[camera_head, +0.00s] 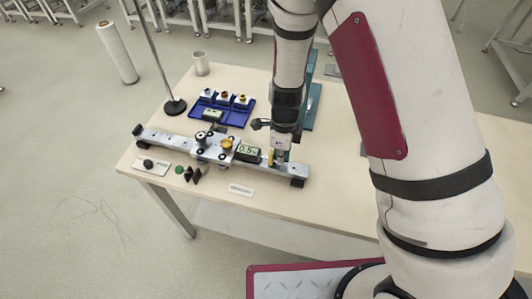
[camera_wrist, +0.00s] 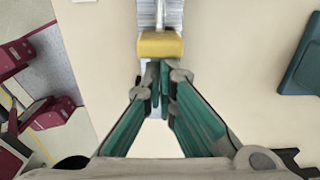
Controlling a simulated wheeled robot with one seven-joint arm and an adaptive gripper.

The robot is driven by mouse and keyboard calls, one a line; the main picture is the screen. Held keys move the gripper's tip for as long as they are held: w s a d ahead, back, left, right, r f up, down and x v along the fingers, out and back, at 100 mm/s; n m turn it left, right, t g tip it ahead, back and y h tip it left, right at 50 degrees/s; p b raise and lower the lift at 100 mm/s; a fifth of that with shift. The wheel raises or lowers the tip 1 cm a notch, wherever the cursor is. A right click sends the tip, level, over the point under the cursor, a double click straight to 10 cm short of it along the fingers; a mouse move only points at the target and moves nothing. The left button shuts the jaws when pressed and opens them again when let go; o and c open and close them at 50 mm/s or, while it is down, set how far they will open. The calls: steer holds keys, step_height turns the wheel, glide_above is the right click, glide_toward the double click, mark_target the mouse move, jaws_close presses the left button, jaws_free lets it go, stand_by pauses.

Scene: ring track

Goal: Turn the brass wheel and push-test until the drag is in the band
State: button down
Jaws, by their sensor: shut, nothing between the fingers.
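A metal rail unit (camera_head: 160,139) lies across the table's left part. A gold-coloured round part (camera_head: 227,144), which looks like the brass wheel, sits near its middle, with a small display (camera_head: 249,151) beside it that seems to read 0.5. A yellow block (camera_head: 270,157) sits on the rail's right part; it also shows in the wrist view (camera_wrist: 160,45). My gripper (camera_head: 280,160) points down at the rail's right part, right of the yellow block. In the wrist view my gripper's fingertips (camera_wrist: 160,76) are together and empty, just below the block. I cannot tell whether they touch it.
A blue tray (camera_head: 240,117) with several small pieces stands behind the rail. A pole on a black base (camera_head: 175,106) and a grey cup (camera_head: 201,64) stand further back. A green button (camera_head: 179,170) and a label card (camera_head: 241,189) lie in front. Teal objects (camera_head: 312,105) lie behind my arm.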

steer(key=shift+d, duration=0.1)
steer(key=shift+s+d+r+p, duration=0.25)
steer(key=shift+d+r+p, duration=0.25)
steer(key=shift+d, duration=0.2)
steer(key=shift+s+d+r+p, duration=0.2)
steer(key=shift+d+r+p, duration=0.25)
steer(key=shift+d, duration=0.2)
step_height(320, 180, up, 7)
steer(key=p, duration=0.3)
